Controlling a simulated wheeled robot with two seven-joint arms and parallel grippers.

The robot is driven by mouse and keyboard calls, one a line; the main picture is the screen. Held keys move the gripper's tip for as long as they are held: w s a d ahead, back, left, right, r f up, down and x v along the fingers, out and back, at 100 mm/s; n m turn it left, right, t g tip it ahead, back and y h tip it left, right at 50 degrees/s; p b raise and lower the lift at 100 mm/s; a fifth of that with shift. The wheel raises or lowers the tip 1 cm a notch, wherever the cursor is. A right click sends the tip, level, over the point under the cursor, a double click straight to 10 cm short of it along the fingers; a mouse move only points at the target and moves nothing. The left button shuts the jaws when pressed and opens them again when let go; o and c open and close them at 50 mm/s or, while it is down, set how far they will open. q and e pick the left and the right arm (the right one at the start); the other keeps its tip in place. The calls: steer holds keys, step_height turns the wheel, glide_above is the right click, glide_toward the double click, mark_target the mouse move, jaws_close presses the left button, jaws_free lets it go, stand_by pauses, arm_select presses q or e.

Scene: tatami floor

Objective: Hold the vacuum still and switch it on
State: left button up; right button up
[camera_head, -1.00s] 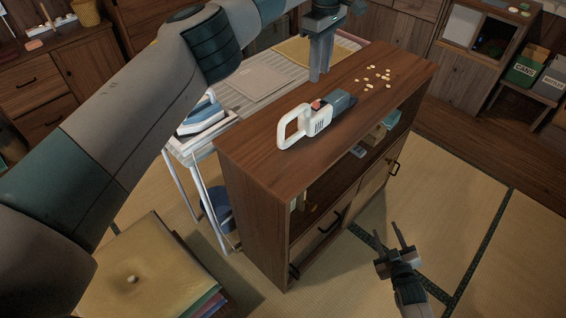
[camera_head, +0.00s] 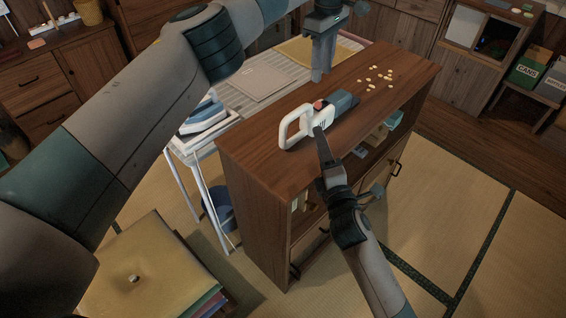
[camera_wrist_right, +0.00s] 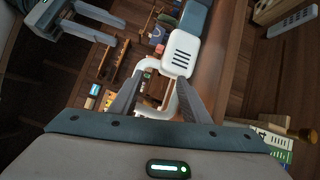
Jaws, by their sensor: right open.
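The hand-held vacuum (camera_head: 292,124) lies on top of the wooden cabinet (camera_head: 262,160). It has a white loop handle, a grey-blue front and a red button (camera_head: 319,104). My right gripper (camera_head: 320,132) is at the vacuum's near side, partly covering its body. In the right wrist view, its open fingers (camera_wrist_right: 152,100) point at the vacuum (camera_wrist_right: 180,54), with the white handle showing between them. I cannot tell whether they touch it. My left gripper (camera_head: 322,76) is open and empty, pointing down above the cabinet top behind the vacuum; it also shows in the right wrist view (camera_wrist_right: 92,24).
Several pale crumbs (camera_head: 375,79) lie on the cabinet top beyond the vacuum. An iron (camera_head: 205,115) stands on the white rack to the left. Floor cushions (camera_head: 150,268) are stacked at front left. Tatami floor is clear at right.

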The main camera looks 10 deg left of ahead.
steer(key=s+a+n, duration=0.1)
steer(key=s+a, duration=0.1)
steer(key=s+a+n+h, duration=0.1)
steer(key=s+a, duration=0.1)
steer(key=a, duration=0.1)
steer(key=shift+s, duration=0.1)
steer(key=s+a+r+h, duration=0.1)
steer(key=s+a+r+n+h, duration=0.1)
steer(key=s, duration=0.1)
steer(key=s+a+n+h, duration=0.1)
steer(key=s, duration=0.1)
steer(key=shift+s+r+t, duration=0.25)
steer(key=shift+r+t, duration=0.05)
steer(key=shift+r, duration=0.1)
steer(key=shift+s+a+r, duration=0.1)
steer(key=shift+s+r, duration=0.1)
steer(key=shift+s, duration=0.1)
steer(key=shift+w, duration=0.1)
steer(key=w+a, duration=0.2)
steer(key=w, duration=1.5)
steer(key=shift+w, duration=0.1)
jaws_close()
